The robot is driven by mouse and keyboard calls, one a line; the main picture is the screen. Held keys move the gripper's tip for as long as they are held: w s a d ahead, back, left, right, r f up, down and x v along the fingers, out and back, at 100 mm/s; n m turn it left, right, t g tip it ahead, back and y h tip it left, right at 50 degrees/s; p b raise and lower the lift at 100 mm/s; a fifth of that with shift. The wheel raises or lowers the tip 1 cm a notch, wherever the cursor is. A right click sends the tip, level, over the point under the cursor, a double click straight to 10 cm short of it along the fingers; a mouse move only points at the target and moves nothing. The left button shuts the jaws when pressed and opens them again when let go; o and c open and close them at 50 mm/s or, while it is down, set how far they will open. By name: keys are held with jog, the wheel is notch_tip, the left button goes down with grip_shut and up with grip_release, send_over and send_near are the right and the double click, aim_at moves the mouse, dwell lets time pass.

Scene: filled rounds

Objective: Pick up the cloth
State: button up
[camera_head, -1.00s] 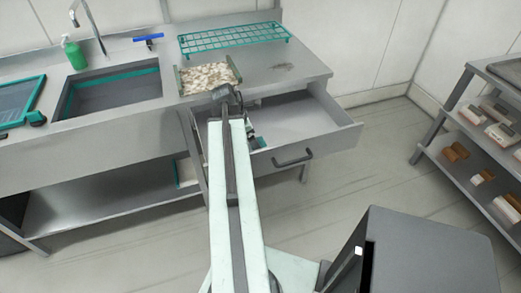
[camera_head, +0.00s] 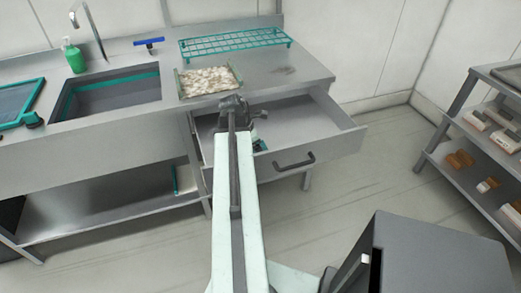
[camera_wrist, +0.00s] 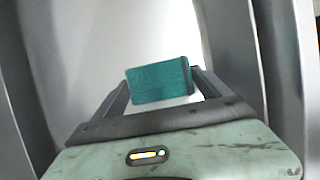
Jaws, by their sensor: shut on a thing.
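The teal cloth (camera_wrist: 158,82) shows in the wrist view as a folded block between my gripper's two dark fingers. My gripper (camera_wrist: 160,86) is shut on it. In the head view my arm reaches into the open drawer (camera_head: 320,125) under the counter. A small teal part of the cloth (camera_head: 260,145) shows there near the drawer's front wall, beside my arm. My arm hides most of the gripper and the rest of the cloth. I cannot tell whether the cloth touches the drawer floor.
Above on the counter are a tray of pale pieces (camera_head: 180,88), a teal rack (camera_head: 235,41), a sink (camera_head: 110,92) and a green bottle (camera_head: 74,57). A shelf unit (camera_head: 455,105) stands right.

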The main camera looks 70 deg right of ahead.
notch_tip(320, 180, up, 10)
jog(key=p, duration=0.9)
jog(key=shift+p, duration=0.4)
